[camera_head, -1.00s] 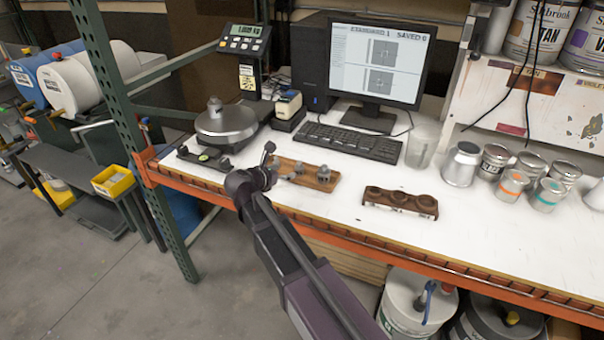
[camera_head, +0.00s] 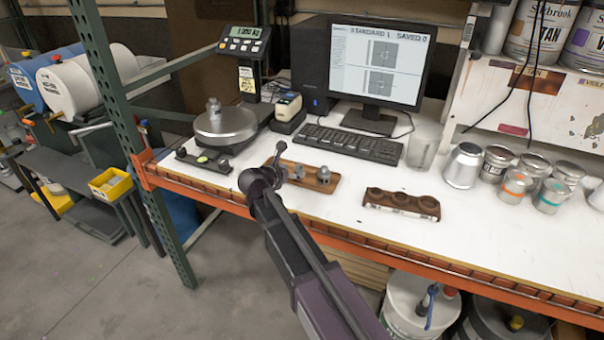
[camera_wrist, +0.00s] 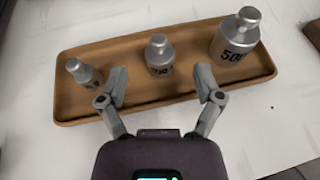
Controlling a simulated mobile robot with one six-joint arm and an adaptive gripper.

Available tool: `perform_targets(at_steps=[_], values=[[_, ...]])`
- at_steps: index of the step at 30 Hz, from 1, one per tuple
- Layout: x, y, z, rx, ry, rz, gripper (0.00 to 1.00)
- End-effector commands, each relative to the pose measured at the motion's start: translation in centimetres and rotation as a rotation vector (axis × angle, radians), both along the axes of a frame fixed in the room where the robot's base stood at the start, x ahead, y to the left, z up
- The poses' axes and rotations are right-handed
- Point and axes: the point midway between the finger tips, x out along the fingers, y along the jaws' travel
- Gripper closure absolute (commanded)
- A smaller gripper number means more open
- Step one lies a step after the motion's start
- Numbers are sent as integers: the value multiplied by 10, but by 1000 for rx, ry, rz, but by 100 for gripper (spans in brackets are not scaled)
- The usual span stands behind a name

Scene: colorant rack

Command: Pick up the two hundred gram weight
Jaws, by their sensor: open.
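Three silver weights stand upright on a wooden tray (camera_wrist: 95,100). The middle weight (camera_wrist: 160,57) carries a printed number that is hard to read, seemingly 200. A smaller weight (camera_wrist: 86,74) stands to its left and a larger one marked 500 (camera_wrist: 236,40) to its right. In the wrist view my gripper (camera_wrist: 162,86) is open and empty. Its fingertips are spread to either side, just short of the middle weight and not touching it. In the head view my gripper (camera_head: 279,154) is over the left end of the tray (camera_head: 327,187) and partly hides the weights.
A round scale (camera_head: 225,122) with a weight (camera_head: 213,105) on its pan stands to the left. A brown holder (camera_head: 401,203) with round recesses lies right of the tray. A keyboard (camera_head: 348,143) lies behind.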

Motion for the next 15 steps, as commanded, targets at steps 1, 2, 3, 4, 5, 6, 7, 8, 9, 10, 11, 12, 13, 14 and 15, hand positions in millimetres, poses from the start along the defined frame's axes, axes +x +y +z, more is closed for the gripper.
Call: perform_targets(at_steps=[1,2,3,4,5,6,7,8,9,10,11,12,13,14,15], values=[[4,-2,-6,0,0,-1,16],[6,-4,-8,0,0,-1,16],[9,-6,-11,0,0,-2,16],[11,-7,-13,0,0,-2,16],[13,-9,-15,0,0,-2,16],[16,-11,-17,0,0,-2,16],[19,-12,-18,0,0,-2,16],[22,-14,-19,0,0,-2,16],[25,-16,-20,0,0,-1,16],[27,-17,-21,0,0,-1,16],[28,-18,-21,0,0,-1,16],[30,-19,-22,0,0,-1,16],[31,-20,-22,1,1,-1,16],[31,-20,-22,1,1,-1,16],[31,-20,-22,1,1,0,16]])
